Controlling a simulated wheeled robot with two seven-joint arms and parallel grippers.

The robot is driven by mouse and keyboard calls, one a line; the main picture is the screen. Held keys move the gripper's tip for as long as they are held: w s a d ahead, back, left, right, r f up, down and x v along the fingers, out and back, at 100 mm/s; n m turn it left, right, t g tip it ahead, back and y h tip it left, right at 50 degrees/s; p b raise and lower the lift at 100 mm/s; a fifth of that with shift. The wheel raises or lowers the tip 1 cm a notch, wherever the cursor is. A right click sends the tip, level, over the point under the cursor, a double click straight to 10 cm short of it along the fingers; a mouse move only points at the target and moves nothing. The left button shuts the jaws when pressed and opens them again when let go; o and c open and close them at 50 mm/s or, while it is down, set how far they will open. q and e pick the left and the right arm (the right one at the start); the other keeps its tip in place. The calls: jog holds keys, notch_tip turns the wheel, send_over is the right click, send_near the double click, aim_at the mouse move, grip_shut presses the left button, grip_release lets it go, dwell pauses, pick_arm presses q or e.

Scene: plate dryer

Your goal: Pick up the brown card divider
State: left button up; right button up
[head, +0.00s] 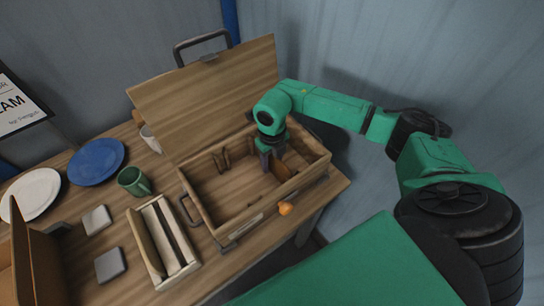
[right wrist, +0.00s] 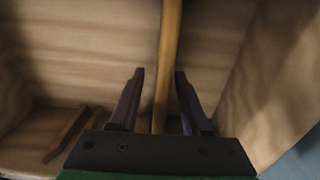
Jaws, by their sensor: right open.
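The brown card divider (head: 282,172) stands inside the open wooden box (head: 305,181), toward its right end. In the right wrist view the divider (right wrist: 171,45) is a thin upright strip seen edge-on. My right gripper (head: 268,163) points down into the box. Its two dark fingers (right wrist: 159,72) are open, one on each side of the divider, with visible gaps. In the head view the fingers partly hide the divider. My left gripper is not in view.
The box's lid (head: 205,95) stands open behind. Small brown slats (head: 221,160) lie at the box's left inside. A cream tray (head: 163,245), green mug (head: 134,181), blue plate (head: 97,161) and white plate (head: 30,195) are left. An orange object (head: 286,208) sits by the box's front.

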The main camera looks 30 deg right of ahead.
jog(key=shift+f, duration=0.3)
grip_shut()
jog(key=shift+r, duration=0.15)
jog(key=shift+w+r, duration=0.1)
jog(key=shift+r, duration=0.2)
notch_tip(320, 180, up, 14)
jog(key=b, duration=0.4)
jog(key=shift+f, duration=0.2)
notch_tip(320, 180, up, 6)
jog(key=shift+f, duration=0.15)
jog(key=shift+f, duration=0.1)
